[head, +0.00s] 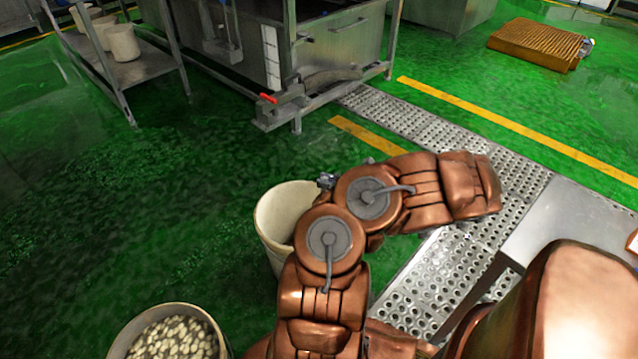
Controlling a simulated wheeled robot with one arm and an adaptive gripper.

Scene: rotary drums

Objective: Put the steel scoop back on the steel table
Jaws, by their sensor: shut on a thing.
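My copper-coloured arm rises from the bottom middle, bends at two grey joint discs and reaches right. I cannot make out my gripper's fingers. A small dark metallic part (326,181) shows beside the upper joint disc, but I cannot tell what it belongs to. I cannot make out the steel scoop. A flat grey steel surface (570,225), which looks like a table top, lies at the right, partly covered by my body. A steel table with a shelf (145,68) stands at the upper left.
A cream bucket (275,222) stands behind my arm, partly hidden. A bucket of pale pieces (175,337) is at the bottom left. White buckets (123,43) sit on the shelf. A perforated metal floor strip (430,290) runs below my arm. Green floor at left is clear.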

